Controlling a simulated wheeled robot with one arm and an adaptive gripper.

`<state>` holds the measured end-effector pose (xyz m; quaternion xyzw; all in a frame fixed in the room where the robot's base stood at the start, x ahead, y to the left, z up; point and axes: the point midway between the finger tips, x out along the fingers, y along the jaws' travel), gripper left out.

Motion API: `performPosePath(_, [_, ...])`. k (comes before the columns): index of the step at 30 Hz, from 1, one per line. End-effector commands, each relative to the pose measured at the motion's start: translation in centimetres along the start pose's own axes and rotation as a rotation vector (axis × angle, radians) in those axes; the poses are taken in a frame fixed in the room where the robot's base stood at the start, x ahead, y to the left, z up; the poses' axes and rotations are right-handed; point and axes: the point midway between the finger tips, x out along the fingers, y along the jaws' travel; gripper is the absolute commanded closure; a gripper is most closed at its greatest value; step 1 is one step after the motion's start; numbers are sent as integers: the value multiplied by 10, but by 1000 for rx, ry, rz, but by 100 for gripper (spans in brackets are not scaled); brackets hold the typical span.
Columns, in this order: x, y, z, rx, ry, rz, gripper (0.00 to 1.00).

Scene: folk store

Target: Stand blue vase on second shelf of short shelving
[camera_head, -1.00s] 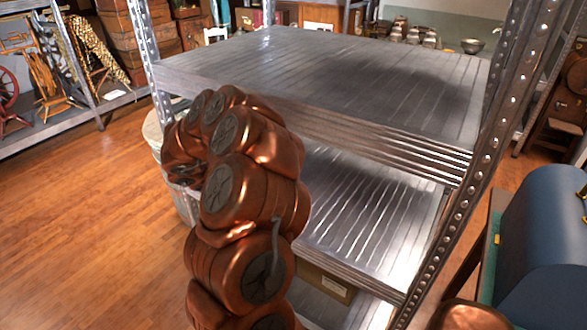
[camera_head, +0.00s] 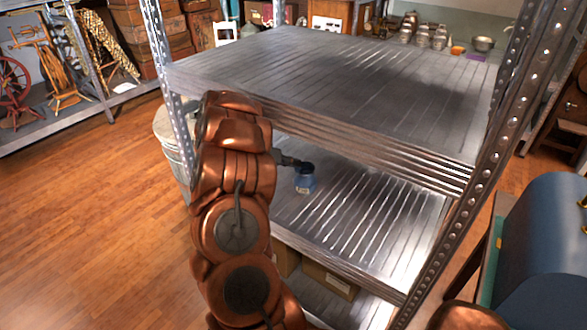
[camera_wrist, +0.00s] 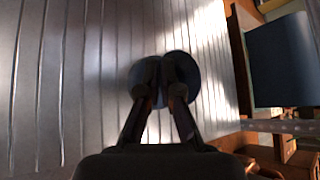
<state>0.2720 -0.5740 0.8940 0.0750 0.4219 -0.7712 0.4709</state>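The short shelving is metal, with a top shelf (camera_head: 330,75) and a second shelf (camera_head: 350,215) below it. The small blue vase (camera_head: 305,185) is upright over the left part of the second shelf; I cannot tell whether its base touches. My gripper (camera_head: 297,163) reaches in between the two shelves from the left, at the dark top of the vase. In the wrist view the fingers (camera_wrist: 161,76) are close together on the vase, whose blue sides (camera_wrist: 185,68) show around them. The fingers hide the vase's middle.
The second shelf is otherwise bare. The top shelf is close above my arm, with a perforated post (camera_head: 168,85) at the left. Cardboard boxes (camera_head: 328,280) sit on the shelf below. A metal bin (camera_head: 172,135) stands left; a blue chest (camera_head: 548,250) stands right.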

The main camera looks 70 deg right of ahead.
Motion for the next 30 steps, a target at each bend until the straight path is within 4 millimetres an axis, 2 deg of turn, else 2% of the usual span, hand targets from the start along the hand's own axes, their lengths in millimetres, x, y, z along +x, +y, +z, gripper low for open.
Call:
performPosePath(5, [6, 3, 7, -1, -3, 0, 100])
performPosePath(13, [20, 18, -12, -3, -1, -3, 100])
performPosePath(28, [23, 24, -17, 2, -2, 1, 100])
performPosePath(30, [23, 23, -17, 2, -2, 1, 90])
